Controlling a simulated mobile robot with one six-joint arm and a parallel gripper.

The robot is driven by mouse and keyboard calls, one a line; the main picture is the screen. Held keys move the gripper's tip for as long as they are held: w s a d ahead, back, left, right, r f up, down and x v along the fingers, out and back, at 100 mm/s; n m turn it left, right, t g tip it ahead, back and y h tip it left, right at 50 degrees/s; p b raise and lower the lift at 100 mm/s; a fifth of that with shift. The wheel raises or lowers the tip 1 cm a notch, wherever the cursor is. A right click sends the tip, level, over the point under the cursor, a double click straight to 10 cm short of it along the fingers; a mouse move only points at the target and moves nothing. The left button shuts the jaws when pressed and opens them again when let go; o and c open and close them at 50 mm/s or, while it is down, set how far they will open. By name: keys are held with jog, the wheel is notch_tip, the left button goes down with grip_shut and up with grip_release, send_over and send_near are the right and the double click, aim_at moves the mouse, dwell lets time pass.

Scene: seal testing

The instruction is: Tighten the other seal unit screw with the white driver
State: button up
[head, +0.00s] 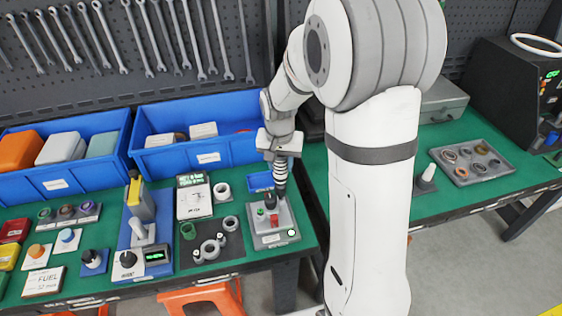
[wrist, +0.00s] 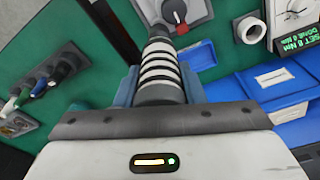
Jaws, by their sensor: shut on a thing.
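My gripper (head: 279,145) is shut on a driver (head: 280,177) with white and black bands, held point down over the back of the seal unit. The wrist view shows the driver (wrist: 160,72) between the two fingers of my gripper (wrist: 158,88). Part of a grey unit with a red-marked knob (wrist: 176,14) shows beyond the driver. The screws and the driver's tip contact cannot be made out.
A dark mat with grey rings (head: 210,248) lies left of the unit. A white box with a green readout (head: 192,198) stands behind the mat. Blue bins (head: 180,157) line the back. A gap separates this bench from the right bench, which holds a parts tray (head: 470,181).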

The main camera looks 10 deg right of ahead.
jog(key=shift+f+b, duration=0.7)
jog(key=shift+f, duration=0.2)
dwell(0.6)
jog(key=shift+f+b, duration=0.45)
jog(key=shift+b, duration=0.45)
dwell(2.9)
jog(key=shift+r, duration=0.1)
jog(key=shift+r+p, duration=1.65)
jog(key=shift+r, duration=0.8)
